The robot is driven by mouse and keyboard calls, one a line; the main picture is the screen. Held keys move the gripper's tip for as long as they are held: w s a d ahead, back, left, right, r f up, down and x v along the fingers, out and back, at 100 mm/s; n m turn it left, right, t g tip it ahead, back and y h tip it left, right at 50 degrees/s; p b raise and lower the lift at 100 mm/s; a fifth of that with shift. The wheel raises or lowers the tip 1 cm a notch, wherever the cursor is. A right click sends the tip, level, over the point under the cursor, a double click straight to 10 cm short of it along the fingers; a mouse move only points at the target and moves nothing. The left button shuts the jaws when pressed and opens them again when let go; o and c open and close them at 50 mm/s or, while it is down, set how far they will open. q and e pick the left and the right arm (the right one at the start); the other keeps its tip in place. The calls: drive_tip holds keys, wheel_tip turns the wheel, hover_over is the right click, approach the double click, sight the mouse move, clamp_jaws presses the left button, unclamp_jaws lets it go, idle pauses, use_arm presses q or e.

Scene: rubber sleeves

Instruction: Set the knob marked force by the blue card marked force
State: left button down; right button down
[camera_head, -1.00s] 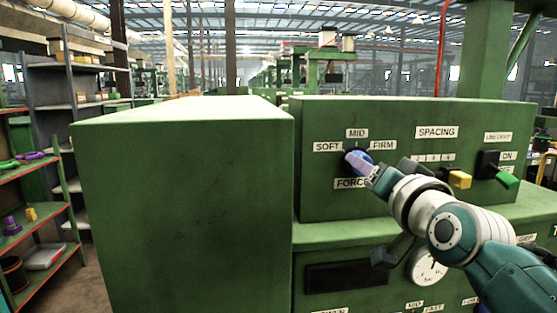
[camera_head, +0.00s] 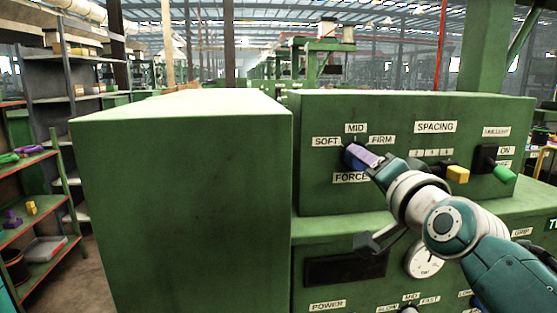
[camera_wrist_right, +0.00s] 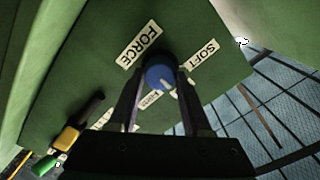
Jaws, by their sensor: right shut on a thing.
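The force knob (camera_head: 350,153) is a round blue knob on the green panel. The label FORCE (camera_head: 351,178) is below it, with SOFT, MID and FIRM labels around it. My right gripper (camera_head: 363,157) is shut on the knob and covers part of it. In the right wrist view the knob (camera_wrist_right: 160,76) sits between the two fingers. A small white mark on its face is on the side away from the FORCE label (camera_wrist_right: 142,45). One finger hides part of the labels. No blue card shows in these frames. My left gripper is not in view.
To the right on the panel are a yellow-ended lever (camera_head: 458,174) under SPACING and a green-ended lever (camera_head: 504,173). A white dial (camera_head: 422,261) is below my right arm. A large green box (camera_head: 180,200) stands left of the panel. Shelves (camera_head: 40,190) stand at far left.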

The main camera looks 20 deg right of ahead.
drive_tip(key=shift+c, duration=1.7)
unclamp_jaws()
drive_tip(key=v, duration=1)
drive_tip(key=shift+b, duration=0.4)
